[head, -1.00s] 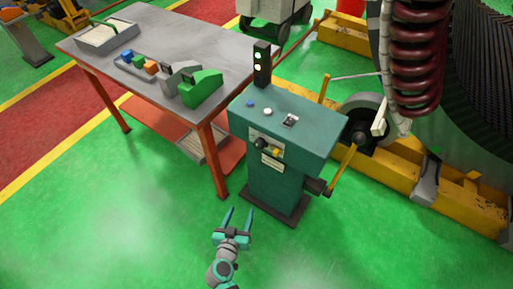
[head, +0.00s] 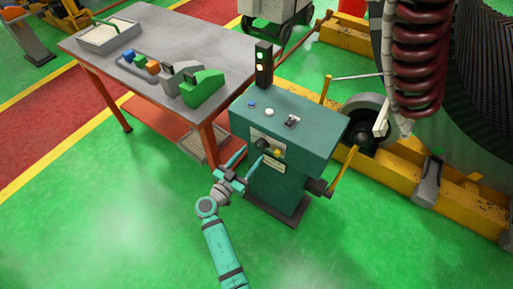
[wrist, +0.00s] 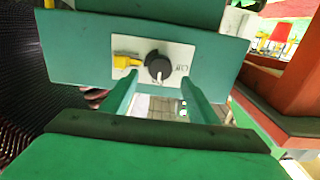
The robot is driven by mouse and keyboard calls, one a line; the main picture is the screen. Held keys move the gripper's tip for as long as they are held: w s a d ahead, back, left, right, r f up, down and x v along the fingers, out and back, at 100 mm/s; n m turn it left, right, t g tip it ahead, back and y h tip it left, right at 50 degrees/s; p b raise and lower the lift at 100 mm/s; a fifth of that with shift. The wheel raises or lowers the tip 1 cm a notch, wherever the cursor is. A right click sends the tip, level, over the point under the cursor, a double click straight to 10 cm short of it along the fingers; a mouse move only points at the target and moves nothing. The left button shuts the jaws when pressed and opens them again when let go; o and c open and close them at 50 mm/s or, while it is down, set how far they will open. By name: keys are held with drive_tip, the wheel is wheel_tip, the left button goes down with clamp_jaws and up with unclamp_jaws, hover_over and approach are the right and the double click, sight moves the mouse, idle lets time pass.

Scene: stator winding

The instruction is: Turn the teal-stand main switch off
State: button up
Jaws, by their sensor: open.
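The teal stand (head: 290,180) is a box-like console on the green floor. Its front plate carries a black rotary switch (head: 263,144) with a yellow part (head: 278,152) beside it. In the wrist view the black knob (wrist: 158,67) sits between the fingertips in the picture, its white pointer mark toward the picture's bottom. The yellow part (wrist: 126,62) is left of it and a label like "Off" is on its right. My gripper (head: 250,160) is open and empty in front of this plate; its fingers (wrist: 160,77) appear short of the knob, but contact cannot be told.
A signal light (head: 264,64) with lit lamps stands behind the stand's top, which has buttons (head: 269,112). A grey table (head: 165,40) with red legs and a tray of coloured parts stands left. A yellow lever (head: 344,168) is on the right. Green floor in front is clear.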

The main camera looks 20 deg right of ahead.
sight(258, 146)
drive_tip(key=shift+x, duration=2.65)
drive_tip(key=shift+c, duration=0.3)
drive_tip(key=c, duration=1)
